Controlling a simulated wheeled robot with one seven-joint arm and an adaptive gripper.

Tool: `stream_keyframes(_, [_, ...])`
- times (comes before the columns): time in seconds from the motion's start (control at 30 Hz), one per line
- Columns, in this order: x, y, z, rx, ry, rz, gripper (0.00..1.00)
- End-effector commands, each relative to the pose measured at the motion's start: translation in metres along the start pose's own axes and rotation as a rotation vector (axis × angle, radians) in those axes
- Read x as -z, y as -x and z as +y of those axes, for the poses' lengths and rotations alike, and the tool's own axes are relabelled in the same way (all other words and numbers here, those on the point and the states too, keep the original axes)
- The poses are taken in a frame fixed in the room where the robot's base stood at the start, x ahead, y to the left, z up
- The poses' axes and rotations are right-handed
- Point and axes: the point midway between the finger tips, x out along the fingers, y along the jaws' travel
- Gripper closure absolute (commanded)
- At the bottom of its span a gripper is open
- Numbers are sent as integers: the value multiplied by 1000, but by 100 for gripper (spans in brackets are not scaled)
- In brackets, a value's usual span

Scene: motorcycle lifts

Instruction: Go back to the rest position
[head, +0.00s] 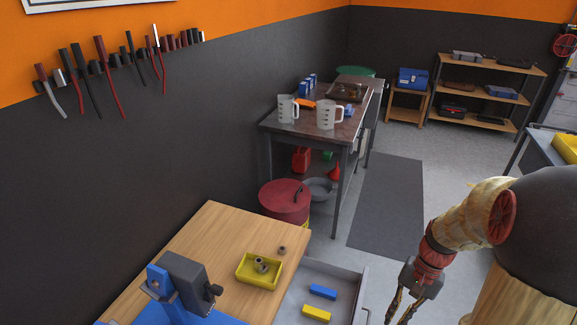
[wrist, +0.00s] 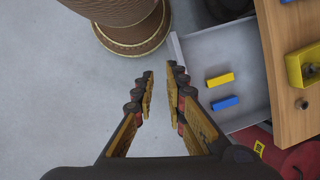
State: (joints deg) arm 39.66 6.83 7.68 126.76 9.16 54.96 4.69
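My gripper (wrist: 161,75) is open and empty over the bare grey floor, with a gap between its fingers in the wrist view. In the head view my gripper (head: 399,308) hangs down at the lower right, to the right of the open drawer (head: 345,271); its fingertips are near or past the bottom edge. The drawer also shows in the wrist view (wrist: 202,50), to the right of the fingers and apart from them. In it lie a blue block (head: 322,291) and a yellow block (head: 317,313), which also show in the wrist view.
A wooden workbench (head: 208,232) holds a yellow bin (head: 262,283) with metal parts, a loose nut (head: 282,250) and a vise (head: 183,280). A red drum (head: 285,202) stands behind it. A steel table (head: 330,143) with pitchers is farther back. Floor with a dark mat (head: 388,200) is clear.

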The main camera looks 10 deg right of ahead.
Motion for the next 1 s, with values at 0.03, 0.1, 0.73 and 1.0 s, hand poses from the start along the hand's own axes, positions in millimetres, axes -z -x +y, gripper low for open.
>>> stream_keyframes(0.03, [-10, 12, -8, -17, 65, 43, 87])
stream_keyframes(0.1, [-22, 25, -17, -39, 151, 100, 87])
stream_keyframes(0.73, [-162, 120, -90, -60, 733, 581, 87])
stream_keyframes(1.0, [-209, 148, -116, 15, 897, 705, 87])
